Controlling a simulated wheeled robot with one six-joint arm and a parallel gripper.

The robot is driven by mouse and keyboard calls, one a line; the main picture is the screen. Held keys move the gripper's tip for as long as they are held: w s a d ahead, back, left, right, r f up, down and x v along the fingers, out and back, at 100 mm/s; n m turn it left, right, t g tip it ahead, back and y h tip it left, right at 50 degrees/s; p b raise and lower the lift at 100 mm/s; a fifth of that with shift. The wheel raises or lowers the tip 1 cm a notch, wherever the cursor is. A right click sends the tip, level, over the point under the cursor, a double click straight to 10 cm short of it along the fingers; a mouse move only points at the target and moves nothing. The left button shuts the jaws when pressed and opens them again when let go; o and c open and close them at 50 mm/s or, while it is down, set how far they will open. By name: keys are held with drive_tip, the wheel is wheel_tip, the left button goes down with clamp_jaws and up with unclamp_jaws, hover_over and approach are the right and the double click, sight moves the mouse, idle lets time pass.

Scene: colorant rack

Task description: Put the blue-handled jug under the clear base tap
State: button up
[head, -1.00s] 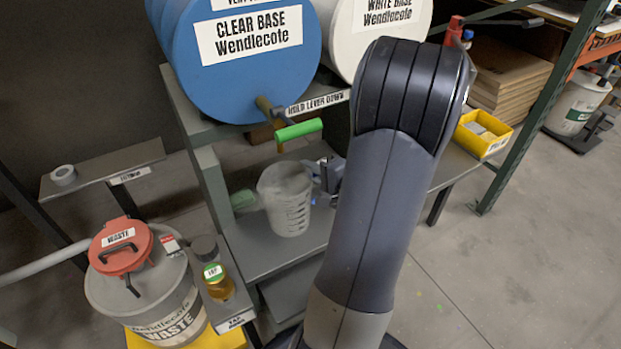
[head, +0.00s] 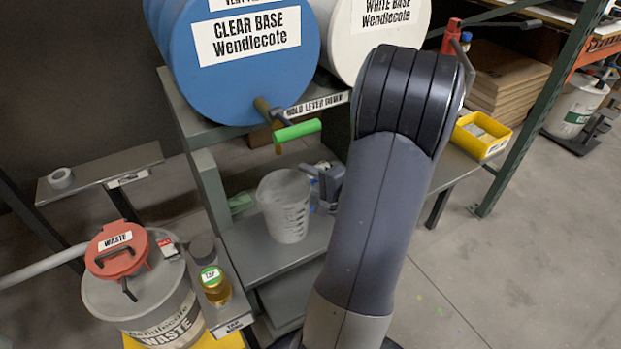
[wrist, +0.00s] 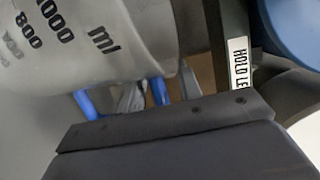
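The translucent grey jug (head: 284,212) stands upright on the grey shelf (head: 250,257), below the clear base tap (head: 278,147) in the head view. Its printed wall (wrist: 75,40) fills the upper left of the wrist view. Part of its blue handle (wrist: 159,92) shows between my two fingers, with a gap to the right finger. Another blue part (wrist: 86,104) lies left of them. My gripper (head: 322,182) is open around the handle, at the jug's right side. The tap has a green lever (head: 297,131); it belongs to the blue clear base drum (head: 248,75).
A white base drum (head: 372,45) is on the right. A waste bin with a red lid (head: 118,250) and an amber jar (head: 215,288) stand at front left. A green rack post borders the right side.

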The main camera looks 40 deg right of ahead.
drive_tip(key=s+r+p, duration=0.1)
drive_tip(key=s+r, duration=0.1)
drive_tip(key=s, duration=0.9)
drive_tip(key=shift+s+d+r+p, duration=0.2)
drive_tip(key=shift+s+r+p, duration=0.05)
drive_tip(key=shift+s+p, duration=0.15)
idle(2.1)
